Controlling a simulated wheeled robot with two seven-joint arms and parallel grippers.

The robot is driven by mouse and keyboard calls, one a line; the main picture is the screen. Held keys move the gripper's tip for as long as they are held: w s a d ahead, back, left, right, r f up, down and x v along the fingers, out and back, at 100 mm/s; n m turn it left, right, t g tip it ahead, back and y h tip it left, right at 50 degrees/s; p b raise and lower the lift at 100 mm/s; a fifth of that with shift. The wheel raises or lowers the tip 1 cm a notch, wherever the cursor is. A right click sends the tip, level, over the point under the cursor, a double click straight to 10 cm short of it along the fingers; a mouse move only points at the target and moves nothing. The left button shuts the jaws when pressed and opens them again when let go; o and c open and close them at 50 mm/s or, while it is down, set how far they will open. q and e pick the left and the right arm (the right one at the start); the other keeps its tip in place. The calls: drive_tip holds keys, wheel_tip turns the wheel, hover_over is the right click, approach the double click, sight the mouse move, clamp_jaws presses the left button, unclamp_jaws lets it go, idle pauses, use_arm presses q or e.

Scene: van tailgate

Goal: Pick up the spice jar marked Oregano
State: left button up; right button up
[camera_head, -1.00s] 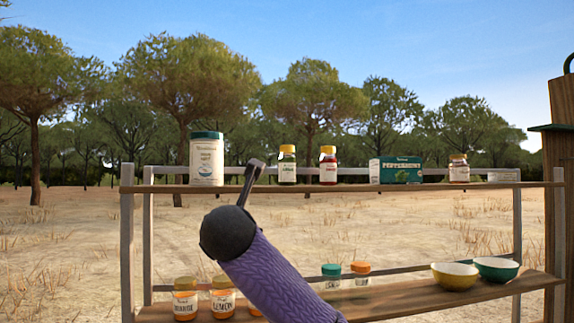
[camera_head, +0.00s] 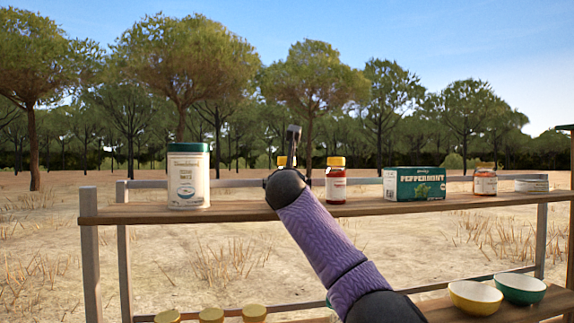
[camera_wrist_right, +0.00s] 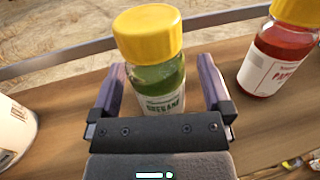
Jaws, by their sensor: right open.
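The Oregano jar (camera_wrist_right: 158,82), clear with green contents, a white label and a yellow lid, stands upright on the upper wooden shelf. In the right wrist view my right gripper (camera_wrist_right: 166,88) is open, with one finger on each side of the jar; I cannot tell whether either finger touches it. In the head view my right gripper (camera_head: 291,145) and its purple-sleeved arm hide most of the jar, and only part of its yellow lid (camera_head: 282,161) shows. My left gripper is not in view.
On the upper shelf (camera_head: 250,211), a red jar (camera_head: 336,181) with a yellow lid stands close right of the Oregano jar. A white canister (camera_head: 188,176) stands left. A Peppermint box (camera_head: 415,184) and another jar (camera_head: 485,180) stand farther right. Two bowls (camera_head: 475,297) sit below.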

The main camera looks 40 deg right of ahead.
drive_tip(key=shift+s+a, duration=0.2)
drive_tip(key=shift+a, duration=0.05)
drive_tip(key=shift+w+d+f, duration=0.1)
drive_tip(key=shift+w+d, duration=0.1)
drive_tip(key=c, duration=0.7)
drive_tip(key=shift+s+a, duration=0.1)
clamp_jaws()
